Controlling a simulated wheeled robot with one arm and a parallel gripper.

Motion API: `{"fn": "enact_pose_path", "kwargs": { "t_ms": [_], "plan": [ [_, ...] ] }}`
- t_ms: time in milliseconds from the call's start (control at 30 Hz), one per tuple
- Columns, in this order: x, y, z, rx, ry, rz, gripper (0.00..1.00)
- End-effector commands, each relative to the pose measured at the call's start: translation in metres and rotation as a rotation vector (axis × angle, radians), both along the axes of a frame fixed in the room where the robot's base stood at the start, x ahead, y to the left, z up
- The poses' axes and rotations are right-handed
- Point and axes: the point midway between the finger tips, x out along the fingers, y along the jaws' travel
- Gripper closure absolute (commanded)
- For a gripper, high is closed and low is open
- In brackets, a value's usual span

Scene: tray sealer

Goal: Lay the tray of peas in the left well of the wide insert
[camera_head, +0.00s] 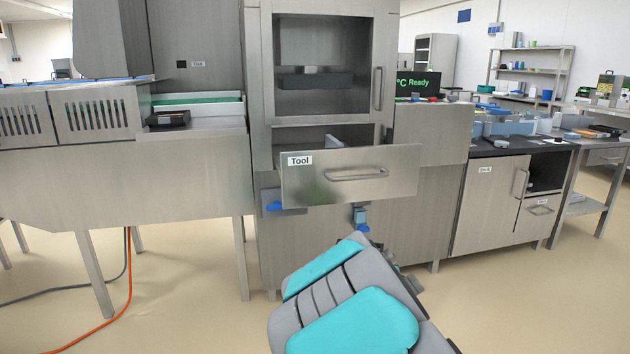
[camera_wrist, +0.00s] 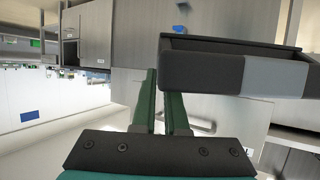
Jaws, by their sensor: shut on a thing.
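In the wrist view my gripper (camera_wrist: 161,88) has its two green fingers on either side of one end of a dark grey tray (camera_wrist: 205,74). It is shut on that end, and the tray sticks out to the right. The tray's contents are hidden, so I cannot tell whether it holds peas. In the head view my grey and teal arm is at the bottom middle, and the gripper is not visible. I cannot make out the wide insert or its wells. A dark block (camera_head: 315,79) sits inside the open machine chamber.
The drawer marked Tool (camera_head: 349,174) is pulled out below the chamber, its inside mostly hidden. A dark tray (camera_head: 168,118) sits on the left ledge. A display (camera_head: 418,84) reads Ready. A worktop (camera_head: 505,148) with several items stands at right. An orange cable crosses the floor at left.

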Motion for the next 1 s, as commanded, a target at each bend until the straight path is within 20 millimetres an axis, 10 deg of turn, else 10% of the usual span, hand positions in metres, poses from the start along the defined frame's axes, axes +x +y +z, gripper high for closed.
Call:
{"fn": "enact_pose_path", "kwargs": {
  "t_ms": [400, 1000],
  "plan": [
    [0.018, 0.004, -0.104, 0.002, 0.005, 0.222, 1.0],
    [0.017, 0.009, -0.117, 0.004, 0.0, 0.258, 1.0]
  ]
}}
